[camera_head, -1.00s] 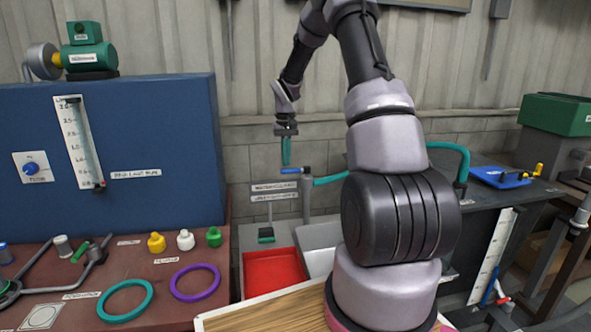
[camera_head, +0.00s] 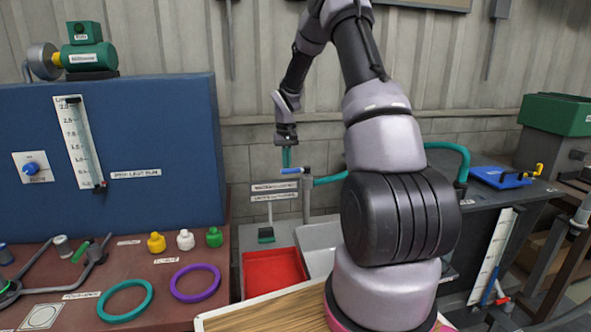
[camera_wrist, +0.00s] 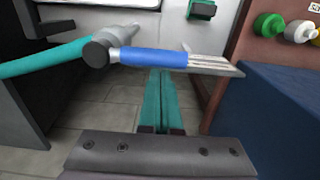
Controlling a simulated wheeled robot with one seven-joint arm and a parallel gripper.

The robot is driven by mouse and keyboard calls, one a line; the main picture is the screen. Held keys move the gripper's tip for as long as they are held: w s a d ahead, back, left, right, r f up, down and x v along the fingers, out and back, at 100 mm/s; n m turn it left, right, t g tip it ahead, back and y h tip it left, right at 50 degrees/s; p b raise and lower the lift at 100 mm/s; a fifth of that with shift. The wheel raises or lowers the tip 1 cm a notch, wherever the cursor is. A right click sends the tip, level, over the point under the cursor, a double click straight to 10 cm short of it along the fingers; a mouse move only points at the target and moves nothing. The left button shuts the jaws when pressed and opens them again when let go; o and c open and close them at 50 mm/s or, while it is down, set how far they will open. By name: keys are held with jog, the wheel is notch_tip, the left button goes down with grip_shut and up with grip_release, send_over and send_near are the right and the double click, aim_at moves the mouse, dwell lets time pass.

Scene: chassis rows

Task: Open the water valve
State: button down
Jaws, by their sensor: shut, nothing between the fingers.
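The water valve's blue lever (camera_head: 292,170) sticks out to the left from the teal pipe (camera_head: 330,180) by the back wall. My gripper (camera_head: 286,164) has teal fingers pointing down just above the lever. In the wrist view my gripper (camera_wrist: 161,76) is shut and empty, its fingertips reaching toward the lever's blue sleeve. I cannot tell whether they touch it.
A blue panel (camera_head: 150,130) stands at the left, with a red-brown bench (camera_head: 130,290) before it. A red tray (camera_head: 270,272) and a grey basin (camera_head: 318,250) lie below the valve. Small labels (camera_head: 274,187) hang left of the pipe. Open floor shows beneath my gripper.

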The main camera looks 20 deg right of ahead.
aim_at(288, 170)
jog(key=shift+s+a, duration=0.15)
jog(key=shift+s, duration=0.45)
jog(key=shift+s+a, duration=0.25)
jog(key=shift+s, duration=1.5)
